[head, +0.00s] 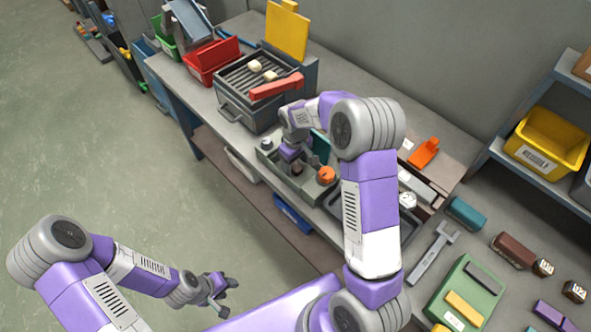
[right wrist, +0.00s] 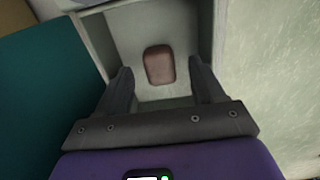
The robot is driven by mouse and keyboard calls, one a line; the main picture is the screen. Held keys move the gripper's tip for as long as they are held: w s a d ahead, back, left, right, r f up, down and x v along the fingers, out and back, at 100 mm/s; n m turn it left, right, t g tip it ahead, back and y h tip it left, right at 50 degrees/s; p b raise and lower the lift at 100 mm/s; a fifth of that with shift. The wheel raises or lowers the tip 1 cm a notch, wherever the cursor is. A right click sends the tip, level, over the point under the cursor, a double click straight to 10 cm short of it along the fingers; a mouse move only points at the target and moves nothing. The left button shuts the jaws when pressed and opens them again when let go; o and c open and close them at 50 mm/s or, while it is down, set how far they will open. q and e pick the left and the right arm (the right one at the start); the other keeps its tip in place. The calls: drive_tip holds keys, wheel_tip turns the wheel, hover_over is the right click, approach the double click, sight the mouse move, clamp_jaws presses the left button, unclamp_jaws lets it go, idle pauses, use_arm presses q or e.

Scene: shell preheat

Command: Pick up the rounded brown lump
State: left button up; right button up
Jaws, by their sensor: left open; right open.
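The rounded brown lump (right wrist: 159,64) lies in a pale grey compartment (right wrist: 190,30) in the right wrist view. My right gripper (right wrist: 160,76) is open, with one finger on each side of the lump in that view. Whether the fingers are down at its height, or touch it, I cannot tell. In the head view a small brown bit (head: 297,168) shows under my right gripper (head: 294,163), over the grey-green tray (head: 271,153) on the bench; the arm hides part of it. My left gripper (head: 218,291) is open and empty, low over the floor.
An orange knob (head: 326,175) and a teal block (head: 320,147) stand close to my right gripper. A grill box (head: 238,108) with a red handle (head: 277,87) is behind it. A dark tray (head: 345,213) is on the near side.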

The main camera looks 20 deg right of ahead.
drive_tip(key=shift+f, duration=0.35)
drive_tip(key=shift+r, duration=0.1)
drive_tip(key=c, duration=1.1)
